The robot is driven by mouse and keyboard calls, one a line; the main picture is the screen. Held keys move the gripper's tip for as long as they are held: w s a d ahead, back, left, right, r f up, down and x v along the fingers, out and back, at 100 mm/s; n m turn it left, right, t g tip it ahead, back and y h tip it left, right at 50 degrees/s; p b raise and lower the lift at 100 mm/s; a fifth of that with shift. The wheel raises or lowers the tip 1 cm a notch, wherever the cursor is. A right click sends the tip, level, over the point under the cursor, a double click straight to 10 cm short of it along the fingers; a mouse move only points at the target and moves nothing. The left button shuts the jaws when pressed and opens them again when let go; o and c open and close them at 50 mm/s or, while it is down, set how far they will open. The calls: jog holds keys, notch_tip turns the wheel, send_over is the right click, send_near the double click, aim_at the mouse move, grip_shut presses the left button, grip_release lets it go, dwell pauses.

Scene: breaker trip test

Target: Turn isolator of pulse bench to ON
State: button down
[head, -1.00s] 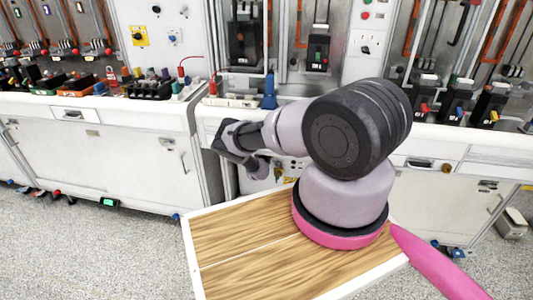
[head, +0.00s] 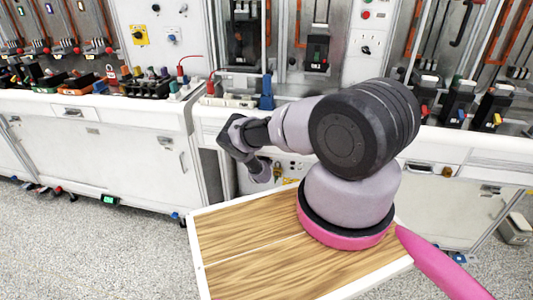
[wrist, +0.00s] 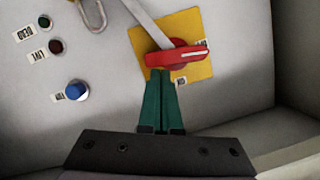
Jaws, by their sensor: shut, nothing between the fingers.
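In the wrist view the isolator has a red rotary handle (wrist: 190,55) on a yellow plate (wrist: 203,72). My gripper (wrist: 161,74) is shut and empty. Its green fingertips are at the handle's left lower edge; I cannot tell whether they touch it. In the head view my arm's end is low in front of the bench panel, and its fingers are hidden. A small yellow patch (head: 289,181) shows there, but the red handle does not.
Left of the isolator in the wrist view are a blue button (wrist: 76,90), a red lamp (wrist: 56,46), a green lamp (wrist: 45,21) and a hanging metal shackle (wrist: 93,14). A grey strap crosses above the handle. A grey wall (wrist: 297,75) stands close on the right.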

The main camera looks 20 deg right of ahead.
jog(key=shift+f, duration=0.1)
jog(key=m, duration=0.1)
jog(key=f+m, duration=0.1)
jog(key=shift+s+d+m+t+y, duration=0.2)
jog(key=shift+d+m+t+y, duration=0.1)
jog(key=shift+t, duration=0.1)
jog(key=shift+f, duration=0.8)
dwell(1.2)
jog(key=shift+f, duration=0.3)
jog(key=shift+w+a+f, duration=0.1)
jog(key=shift+a+f, duration=0.05)
jog(key=shift+f, duration=0.15)
jog(key=shift+a+f, duration=0.2)
dwell(0.7)
